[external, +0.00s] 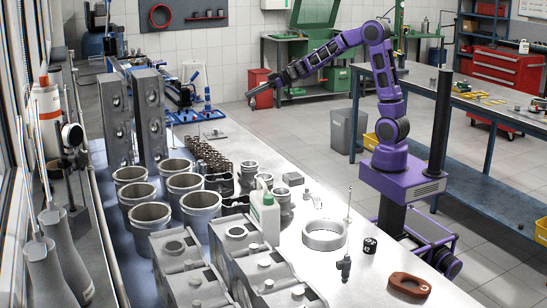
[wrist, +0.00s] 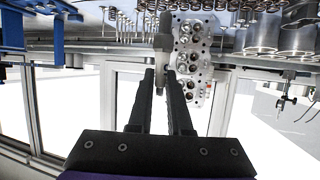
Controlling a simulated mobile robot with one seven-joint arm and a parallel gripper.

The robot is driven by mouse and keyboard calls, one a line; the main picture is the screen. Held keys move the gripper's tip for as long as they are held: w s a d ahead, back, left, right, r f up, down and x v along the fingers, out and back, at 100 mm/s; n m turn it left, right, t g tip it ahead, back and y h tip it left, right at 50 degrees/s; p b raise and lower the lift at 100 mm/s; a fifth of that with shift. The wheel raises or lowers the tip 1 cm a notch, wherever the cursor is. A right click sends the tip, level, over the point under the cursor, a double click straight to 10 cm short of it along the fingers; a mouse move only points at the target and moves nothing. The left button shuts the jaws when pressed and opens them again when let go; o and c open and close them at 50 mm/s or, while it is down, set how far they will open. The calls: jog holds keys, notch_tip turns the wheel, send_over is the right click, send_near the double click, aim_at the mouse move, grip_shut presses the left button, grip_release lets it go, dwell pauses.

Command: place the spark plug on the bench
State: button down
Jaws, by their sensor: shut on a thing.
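My gripper (wrist: 162,75) is shut on the spark plug (wrist: 163,42), a grey metal body with a pale lower part held between the two black fingers in the wrist view. In the external view my gripper (external: 262,90) reaches out at the end of the purple arm, above and beyond the bench's far right side. The plug is too small to make out there. The bench (external: 322,268) has a bright white top, crowded on the left and middle. In the wrist view, bench parts show beyond the plug, and I cannot tell the gap to the bench.
Several grey cylinder liners (external: 150,216) and a white bottle (external: 265,215) stand on the bench. A cylinder head (wrist: 194,62) shows behind the plug.

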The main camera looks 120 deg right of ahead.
notch_tip(320, 180, down, 15)
jog(key=b, duration=0.4)
jog(key=shift+f, duration=0.2)
jog(key=c, duration=0.8)
grip_release()
jog(key=shift+c, duration=0.2)
jog(key=shift+r, duration=0.15)
jog(key=p+v, duration=0.2)
jog(key=v, duration=1)
jog(key=shift+p, duration=0.35)
